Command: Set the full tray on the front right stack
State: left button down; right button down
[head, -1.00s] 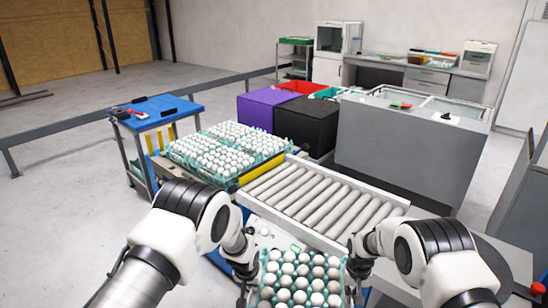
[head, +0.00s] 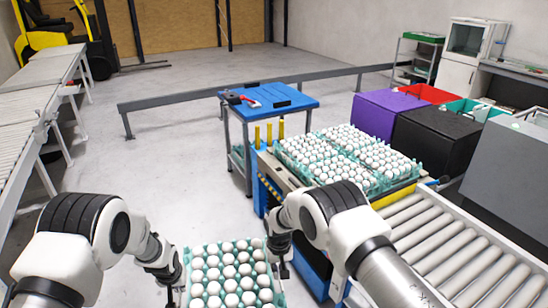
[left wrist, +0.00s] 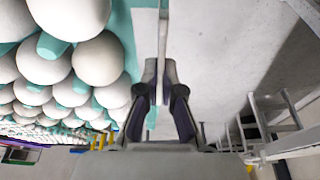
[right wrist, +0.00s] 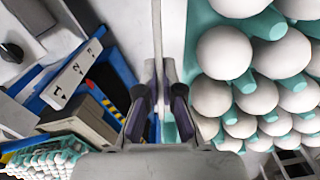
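The full tray (head: 187,292), turquoise and filled with white eggs, is low in the head view, level between my two grippers. My left gripper (head: 178,288) is shut on its left rim; in the left wrist view the fingers (left wrist: 162,92) pinch a thin upright edge beside the eggs. My right gripper (head: 282,264) is shut on the opposite rim, and the right wrist view shows its fingers (right wrist: 163,100) around that edge. The egg stacks (head: 318,181) stand in a block to the right, tops full of eggs. The tray is apart from them.
A blue-topped cart (head: 270,98) with a red tool stands behind. Purple (head: 388,112) and black bins are at right. Open floor (head: 150,165) lies ahead-left.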

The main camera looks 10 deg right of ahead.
aim_at(342, 172)
jog(key=i+j+u, duration=0.2)
jog(key=i, duration=1.1)
jog(key=i+j+z, duration=0.1)
jog(key=i+z, duration=0.3)
jog(key=i, duration=0.85)
jog(key=i+z, duration=0.2)
jog(key=z, duration=0.2)
jog(key=i+j+z, duration=0.15)
jog(key=z, duration=0.2)
jog(key=i+j+z, duration=0.15)
jog(key=z, duration=0.25)
jog(key=i+z, duration=0.1)
jog(key=z, duration=0.25)
jog(key=i+j+z, duration=0.1)
jog(key=z, duration=0.25)
jog(key=i+z, duration=0.1)
jog(key=z, duration=0.25)
